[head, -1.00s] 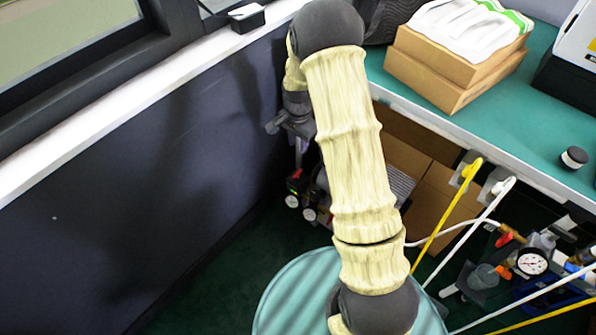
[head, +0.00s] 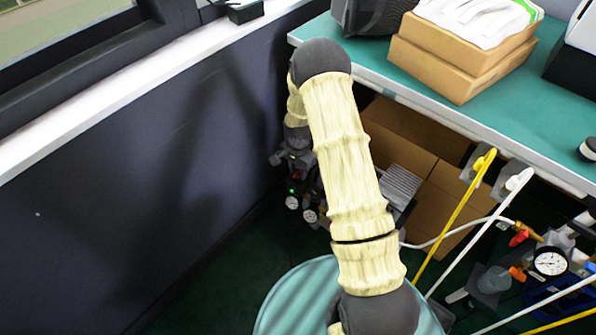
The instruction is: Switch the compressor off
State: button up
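The compressor (head: 308,208) stands on the floor in the shade below the table's left end, near the dark wall. Two small round gauges and a small green light show on its left part. My pale-sleeved arm hides much of the rest. My gripper (head: 283,160) points down at the compressor's top, just above or against it; I cannot tell whether they touch. The fingers are dark and small against a dark background, so their opening is unclear. No switch can be made out clearly.
A green-topped table (head: 440,95) bears stacked cardboard boxes (head: 455,65). Cardboard boxes (head: 440,205) stand under it. Yellow (head: 455,220) and white hoses hang at right beside a pressure gauge (head: 550,262). The dark wall (head: 130,210) closes the left side.

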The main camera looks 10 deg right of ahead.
grip_shut()
jog(key=shift+r+n+p, duration=0.15)
jog(key=shift+n+p, duration=0.25)
jog(key=shift+p, duration=0.1)
jog(key=shift+r+n+p, duration=0.1)
jog(key=shift+n+p, duration=0.75)
jog(key=shift+n, duration=0.05)
jog(key=n+p, duration=0.2)
jog(key=n, duration=0.1)
jog(key=shift+p, duration=0.3)
jog(key=n+p, duration=0.3)
jog(key=n, duration=0.3)
jog(key=shift+n, duration=0.4)
jog(key=n+p, duration=0.2)
jog(key=n, duration=0.3)
jog(key=shift+w+a+n, duration=0.1)
jog(key=shift+a+n, duration=0.05)
jog(key=shift+n, duration=0.15)
